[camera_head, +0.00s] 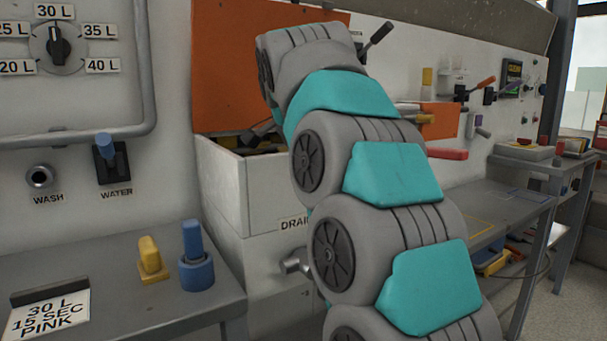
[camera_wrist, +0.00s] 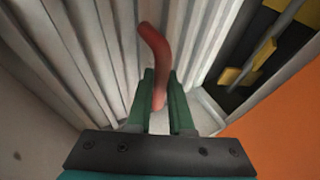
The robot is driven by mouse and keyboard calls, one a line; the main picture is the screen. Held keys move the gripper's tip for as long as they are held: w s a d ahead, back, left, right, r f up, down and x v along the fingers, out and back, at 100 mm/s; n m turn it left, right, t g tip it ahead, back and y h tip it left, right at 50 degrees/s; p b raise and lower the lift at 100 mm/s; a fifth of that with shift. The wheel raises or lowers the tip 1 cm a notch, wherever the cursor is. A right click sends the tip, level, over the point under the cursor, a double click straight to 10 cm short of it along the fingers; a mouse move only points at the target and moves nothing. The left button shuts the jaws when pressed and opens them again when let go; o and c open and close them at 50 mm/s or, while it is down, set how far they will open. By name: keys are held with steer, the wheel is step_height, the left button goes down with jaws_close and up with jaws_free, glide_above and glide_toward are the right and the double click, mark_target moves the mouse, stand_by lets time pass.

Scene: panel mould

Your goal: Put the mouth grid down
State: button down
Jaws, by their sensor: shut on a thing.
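My gripper (camera_wrist: 160,80) shows in the wrist view, its two green fingers shut on the lower end of a curved red piece (camera_wrist: 155,45). This looks like a handle; whether it belongs to the mouth grid I cannot tell, as no grid shape is clear. The red piece sticks out past the fingertips in front of pale ribbed surfaces (camera_wrist: 100,50). In the head view my arm hides the gripper and whatever it holds.
A white drain box (camera_head: 220,185) stands open under an orange panel (camera_head: 235,60). The wrist view shows a dark opening with yellow pieces (camera_wrist: 282,10) at right. A yellow block (camera_head: 150,262) and blue peg (camera_head: 193,245) stand on the left grey bench (camera_head: 120,315). The right bench (camera_head: 505,205) has bare room.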

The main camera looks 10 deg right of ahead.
steer(key=c, duration=0.8)
jaws_free()
steer(key=shift+r, duration=0.15)
steer(key=p+v, duration=0.2)
steer(key=v, duration=1)
steer(key=shift+a, duration=0.15)
